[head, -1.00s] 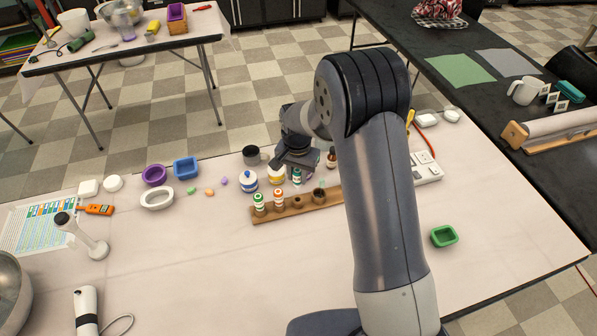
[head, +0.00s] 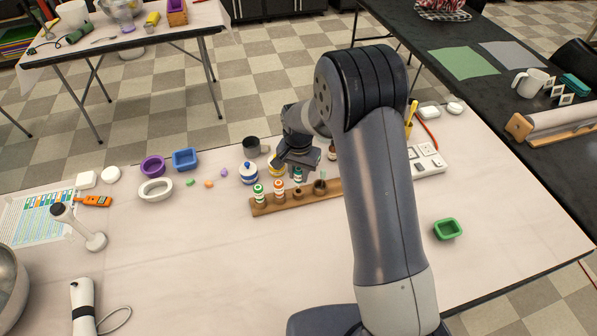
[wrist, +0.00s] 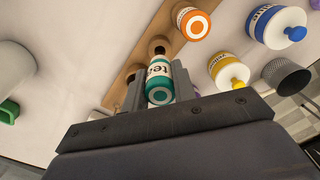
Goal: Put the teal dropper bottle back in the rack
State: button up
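The teal dropper bottle (head: 298,175) is held in my gripper (head: 298,167), just above and behind the wooden rack (head: 268,208). In the wrist view the bottle (wrist: 159,82) shows between the two fingers, its white label and teal ring end facing the camera. Its dark far end is over or close to the rack (wrist: 140,52); I cannot tell whether it is touching or in a hole. In the rack, a green-labelled bottle (head: 258,193) and an orange-labelled bottle (head: 279,189) stand upright at the left. Open holes show to their right.
A brown bottle (head: 332,153) is partly hidden by my arm.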

aim_at(298, 181)
jog(key=shift+f+b, duration=1.4)
jog(key=shift+f, duration=0.55)
jog(key=shift+o, duration=0.5)
jog(key=o, duration=0.5)
jog(key=shift+o, duration=0.5)
jog(key=o, duration=0.3)
jog(key=shift+r, duration=0.1)
